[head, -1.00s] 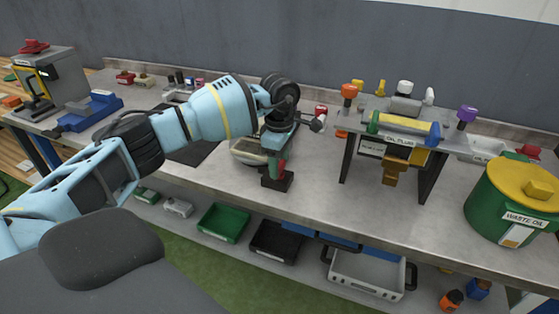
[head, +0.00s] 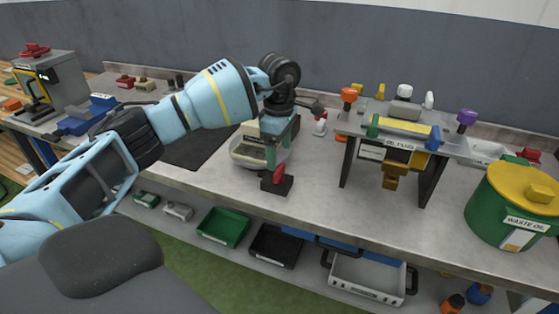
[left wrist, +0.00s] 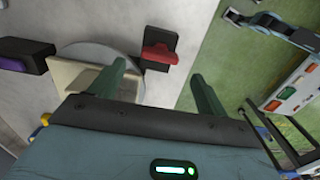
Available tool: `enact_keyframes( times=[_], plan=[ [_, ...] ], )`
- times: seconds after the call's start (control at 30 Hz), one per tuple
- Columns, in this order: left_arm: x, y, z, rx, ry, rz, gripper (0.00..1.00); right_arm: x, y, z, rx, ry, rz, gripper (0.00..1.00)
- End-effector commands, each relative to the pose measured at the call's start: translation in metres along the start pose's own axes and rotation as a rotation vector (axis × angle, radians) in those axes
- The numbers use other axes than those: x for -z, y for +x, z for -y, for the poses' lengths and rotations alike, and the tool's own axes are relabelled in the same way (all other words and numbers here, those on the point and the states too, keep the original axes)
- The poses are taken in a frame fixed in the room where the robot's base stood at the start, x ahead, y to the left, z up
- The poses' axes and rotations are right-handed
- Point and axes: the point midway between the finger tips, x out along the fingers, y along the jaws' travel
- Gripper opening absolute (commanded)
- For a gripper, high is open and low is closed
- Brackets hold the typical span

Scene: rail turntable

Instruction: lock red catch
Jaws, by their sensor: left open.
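The red catch (head: 279,174) is a small red handle on a dark base block (head: 285,187) near the front of the bench. In the left wrist view the red catch (left wrist: 160,54) lies across its dark block, a little beyond the gap between the fingertips. My left gripper (head: 274,160) points down just above and behind the catch. Its two green fingers (left wrist: 158,72) are spread with nothing held between them. A pale round turntable (head: 240,158) carrying a cream box (head: 252,150) stands behind, partly hidden by the gripper. My right gripper is not in view.
A purple-topped dark block (left wrist: 20,62) lies left in the wrist view. A raised stand (head: 430,175) with coloured knobs and a green waste oil drum (head: 485,208) are at right. Bins (head: 224,225) sit on the lower shelf. Bench between catch and stand is clear.

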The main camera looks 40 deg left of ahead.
Motion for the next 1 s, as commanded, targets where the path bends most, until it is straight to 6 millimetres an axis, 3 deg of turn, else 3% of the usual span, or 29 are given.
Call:
enact_keyframes(
  times=[0.13, 0.37, 0.83, 0.93, 1.0],
  plan=[
    [0.000, -0.019, 0.000, 0.000, 0.000, 0.001, 0.76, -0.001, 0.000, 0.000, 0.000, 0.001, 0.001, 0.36],
    [0.000, -0.028, 0.000, 0.001, 0.000, 0.000, 0.76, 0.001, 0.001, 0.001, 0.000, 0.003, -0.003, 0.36],
    [-0.001, -0.027, 0.000, 0.001, 0.001, 0.002, 0.76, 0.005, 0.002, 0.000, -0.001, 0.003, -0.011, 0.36],
    [-0.013, -0.019, 0.003, 0.004, 0.013, 0.036, 0.76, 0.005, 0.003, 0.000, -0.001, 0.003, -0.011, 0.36],
    [-0.033, -0.005, 0.007, 0.009, 0.030, 0.097, 0.76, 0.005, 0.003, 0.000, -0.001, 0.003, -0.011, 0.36]
  ],
)
